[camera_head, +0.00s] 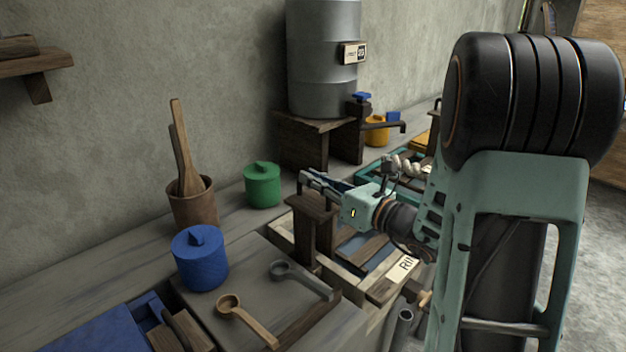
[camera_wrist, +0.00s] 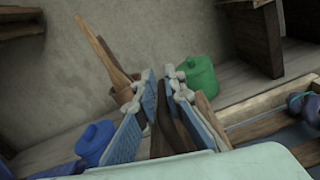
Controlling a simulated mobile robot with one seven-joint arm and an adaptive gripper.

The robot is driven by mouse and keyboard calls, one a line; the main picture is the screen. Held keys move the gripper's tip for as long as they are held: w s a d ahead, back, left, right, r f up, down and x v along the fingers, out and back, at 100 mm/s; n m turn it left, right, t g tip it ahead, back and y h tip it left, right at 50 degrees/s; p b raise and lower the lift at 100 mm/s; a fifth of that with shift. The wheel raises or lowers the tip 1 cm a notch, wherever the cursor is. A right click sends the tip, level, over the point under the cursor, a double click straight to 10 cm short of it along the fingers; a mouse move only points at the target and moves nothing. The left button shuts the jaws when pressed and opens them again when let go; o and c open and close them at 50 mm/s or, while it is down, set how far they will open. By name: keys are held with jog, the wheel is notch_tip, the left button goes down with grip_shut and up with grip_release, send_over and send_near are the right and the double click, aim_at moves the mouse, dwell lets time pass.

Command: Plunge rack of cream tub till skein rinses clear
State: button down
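The cream tub (camera_head: 345,275) is a pale wooden trough with a cut-off label starting "RI", low in the middle of the head view. The rack's dark wooden handle (camera_head: 313,209) stands up at the tub's near left end. My gripper (camera_head: 312,180) is at the top of this handle. In the wrist view, its blue-padded fingers (camera_wrist: 160,78) stand close together with the dark handle wood (camera_wrist: 165,128) between them, and they look closed on it. A purple skein (camera_wrist: 303,103) shows at the right edge of the wrist view. My arm and the handle hide much of the tub's inside.
A green lidded jar (camera_head: 262,186), a blue lidded jar (camera_head: 200,260) and a brown pot with wooden tools (camera_head: 193,203) stand to the left. Two ladles (camera_head: 245,320) lie on the board in front. A grey metal drum (camera_head: 323,65) with a tap stands behind on a wooden stand.

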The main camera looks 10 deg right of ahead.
jog(key=shift+s+a, duration=0.1)
jog(key=shift+a, duration=0.1)
jog(key=shift+r+p, duration=0.35)
jog(key=shift+r, duration=0.05)
jog(key=c, duration=2.6)
grip_release()
jog(key=shift+f, duration=0.1)
jog(key=o, duration=0.6)
jog(key=shift+d, duration=0.1)
jog(key=shift+s+d, duration=0.25)
jog(key=shift+s, duration=0.05)
jog(key=v, duration=1.1)
jog(key=shift+s, duration=0.15)
